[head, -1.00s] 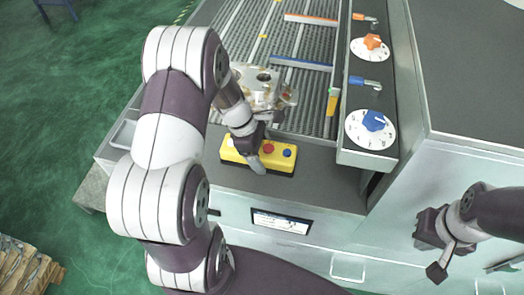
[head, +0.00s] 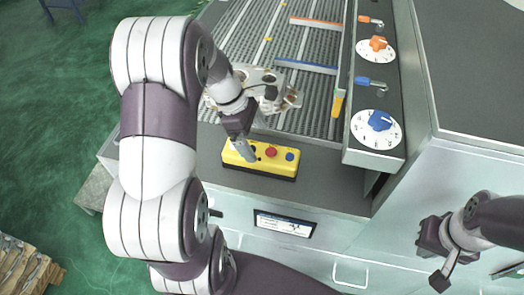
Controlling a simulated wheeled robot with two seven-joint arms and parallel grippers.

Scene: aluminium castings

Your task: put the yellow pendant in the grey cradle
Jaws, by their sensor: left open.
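The yellow pendant (head: 262,164) lies on the dark grey ledge at the front of the conveyor, with red and blue buttons on top. My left gripper (head: 246,153) is open, pointing down at the left half of the pendant. Its fingers overlap the pendant in the picture; I cannot tell whether they touch it. I cannot make out the grey cradle for certain; my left arm covers much of the ledge's left side. My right gripper (head: 438,262) hangs empty in front of the cabinet at the lower right, its jaw opening unclear.
A metal casting (head: 272,88) sits on the slatted conveyor (head: 314,52) behind the pendant, partly behind my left wrist. A control panel with a blue dial (head: 377,122) and an orange dial (head: 376,47) rises at the right. The ledge right of the pendant (head: 333,184) is clear.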

